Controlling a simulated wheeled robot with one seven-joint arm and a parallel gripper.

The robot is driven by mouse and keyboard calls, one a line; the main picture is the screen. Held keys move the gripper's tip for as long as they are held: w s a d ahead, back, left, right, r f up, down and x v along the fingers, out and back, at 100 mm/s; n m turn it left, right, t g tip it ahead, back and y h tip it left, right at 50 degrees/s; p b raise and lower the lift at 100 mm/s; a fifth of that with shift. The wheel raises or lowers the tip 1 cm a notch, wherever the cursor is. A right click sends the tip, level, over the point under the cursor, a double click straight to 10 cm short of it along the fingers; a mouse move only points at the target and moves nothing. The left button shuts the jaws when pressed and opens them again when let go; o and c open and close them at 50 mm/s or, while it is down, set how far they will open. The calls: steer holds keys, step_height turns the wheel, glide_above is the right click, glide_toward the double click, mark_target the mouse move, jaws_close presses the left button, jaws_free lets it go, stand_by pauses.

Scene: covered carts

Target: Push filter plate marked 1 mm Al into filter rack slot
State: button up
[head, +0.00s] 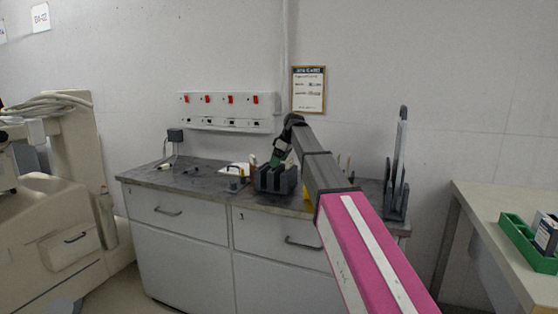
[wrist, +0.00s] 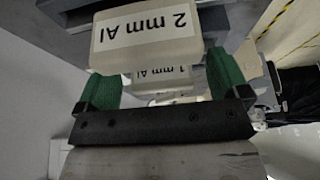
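In the wrist view a pale tab marked 1 mm Al (wrist: 164,75) lies between the two green fingers of my gripper (wrist: 165,80). Its label is upside down in that view. A larger pale tab marked 2 mm Al (wrist: 145,36) stands just beyond the fingertips and covers part of the 1 mm tab. The fingers are apart, but whether they touch the 1 mm tab's sides cannot be told. In the head view my gripper (head: 276,160) is at the top of the dark slotted filter rack (head: 272,179) on the counter. How deep the plate sits is hidden.
The grey counter (head: 205,180) holds small items to the left of the rack. A tall dark stand (head: 398,170) is at its right end. A switch panel (head: 228,112) is on the wall behind. A green tray (head: 520,235) is on the right-hand table.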

steer(key=shift+r, duration=0.1)
steer(key=v, duration=1)
steer(key=shift+d+r, duration=0.15)
steer(key=shift+r, duration=0.2)
steer(key=shift+s, duration=0.1)
